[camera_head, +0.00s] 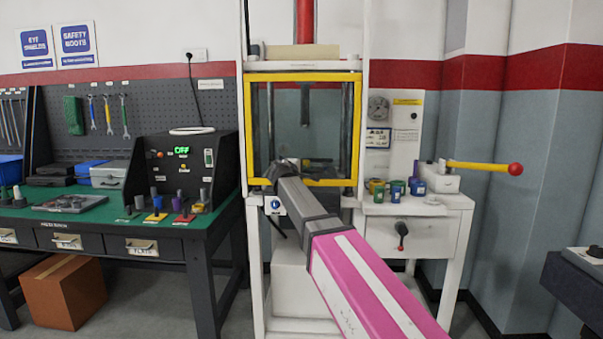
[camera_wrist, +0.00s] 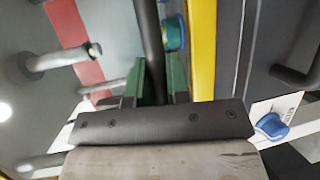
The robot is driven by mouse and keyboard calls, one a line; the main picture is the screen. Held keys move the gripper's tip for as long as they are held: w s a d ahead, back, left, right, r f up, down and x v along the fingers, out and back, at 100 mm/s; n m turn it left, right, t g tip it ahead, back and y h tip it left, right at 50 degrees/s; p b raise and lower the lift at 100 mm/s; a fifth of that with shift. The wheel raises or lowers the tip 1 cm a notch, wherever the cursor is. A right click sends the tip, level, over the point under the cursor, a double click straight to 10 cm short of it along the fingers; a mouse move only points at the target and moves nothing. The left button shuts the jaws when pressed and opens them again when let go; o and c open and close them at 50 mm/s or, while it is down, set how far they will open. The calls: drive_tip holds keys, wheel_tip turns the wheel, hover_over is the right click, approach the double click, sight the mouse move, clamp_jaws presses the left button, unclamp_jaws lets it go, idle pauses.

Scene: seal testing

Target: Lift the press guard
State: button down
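The press guard (camera_head: 357,128) is a yellow rectangular frame on the front of the white press. It is down, with its lower bar just above the press table. My gripper (camera_head: 287,166) is at the guard's lower left, small and partly hidden by my own wrist in the head view. In the wrist view, the green fingers of my gripper (camera_wrist: 155,88) lie on either side of a black bar (camera_wrist: 147,35), which looks like the guard's handle. Little gap shows, but I cannot tell if they press on it. A yellow guard bar (camera_wrist: 201,55) runs alongside.
A blue knob (camera_head: 275,204) is on the press front below the guard. A lever with a yellow shaft (camera_head: 478,166) and several small colored pots (camera_head: 397,190) are on the right side table. The green-topped workbench (camera_head: 110,216) stands close on the left.

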approach(307, 98)
drive_tip(key=x, duration=0.5)
drive_tip(key=c, duration=1.1)
unclamp_jaws()
drive_tip(key=shift+f, duration=0.1)
drive_tip(key=shift+s, duration=0.1)
drive_tip(key=v, duration=1)
drive_tip(key=shift+s, duration=0.3)
drive_tip(key=shift+a, duration=0.2)
